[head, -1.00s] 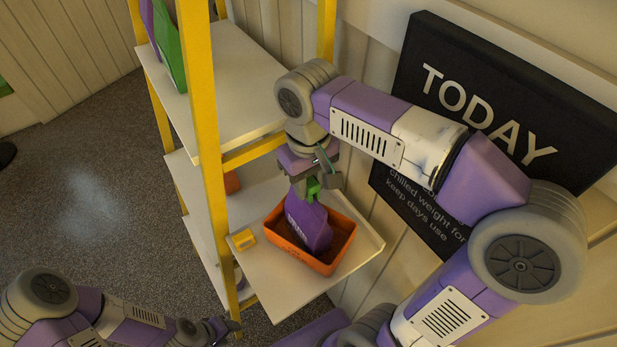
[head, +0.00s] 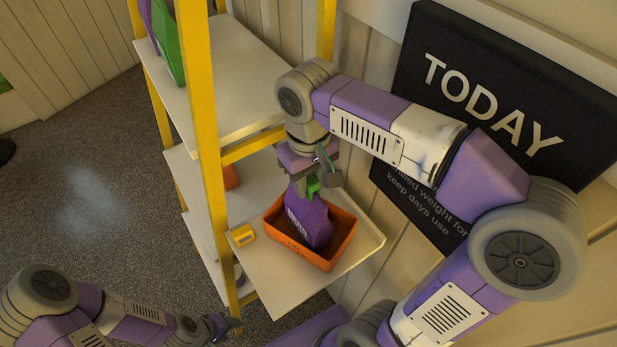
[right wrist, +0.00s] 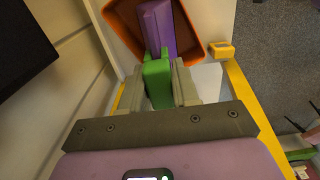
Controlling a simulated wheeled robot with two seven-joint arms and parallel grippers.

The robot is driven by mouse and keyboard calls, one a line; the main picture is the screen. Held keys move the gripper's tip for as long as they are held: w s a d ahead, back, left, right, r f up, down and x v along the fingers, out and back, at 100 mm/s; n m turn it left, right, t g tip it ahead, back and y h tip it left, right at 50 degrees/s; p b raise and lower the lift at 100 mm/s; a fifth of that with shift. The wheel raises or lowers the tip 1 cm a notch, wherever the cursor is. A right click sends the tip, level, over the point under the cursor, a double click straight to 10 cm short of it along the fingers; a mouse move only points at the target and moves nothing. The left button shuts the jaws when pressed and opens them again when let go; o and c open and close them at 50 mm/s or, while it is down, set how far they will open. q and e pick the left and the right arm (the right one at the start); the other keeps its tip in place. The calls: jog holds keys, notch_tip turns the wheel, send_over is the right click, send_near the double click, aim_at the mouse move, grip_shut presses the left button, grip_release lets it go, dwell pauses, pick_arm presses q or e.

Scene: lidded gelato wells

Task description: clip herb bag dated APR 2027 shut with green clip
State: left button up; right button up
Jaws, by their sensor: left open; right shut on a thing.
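A purple herb bag (head: 309,221) stands in an orange bin (head: 336,255) on the low white shelf; its date cannot be read. The green clip (head: 313,186) is at the bag's top edge. My right gripper (head: 315,184) is shut on the clip, above the bin. In the right wrist view the green clip (right wrist: 157,82) sits between the fingers of my right gripper (right wrist: 160,85), and its far end meets the top of the purple bag (right wrist: 158,25). Whether the clip's jaws grip the bag is unclear. My left gripper (head: 224,325) is open and empty, low at the front, away from the bin.
A small yellow object (head: 243,235) lies on the shelf (head: 287,293) left of the bin. A yellow post (head: 203,120) stands left of the shelf. Purple and green bags stand on the upper shelf (head: 235,85). A black TODAY board (head: 490,90) is on the wall behind my right arm.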

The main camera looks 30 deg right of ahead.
aim_at(309, 177)
jog(key=shift+f, duration=0.3)
jog(key=o, duration=1.1)
notch_tip(309, 177, up, 8)
jog(key=shift+f+p, duration=0.15)
jog(key=shift+p, duration=0.5)
jog(key=shift+f, duration=0.1)
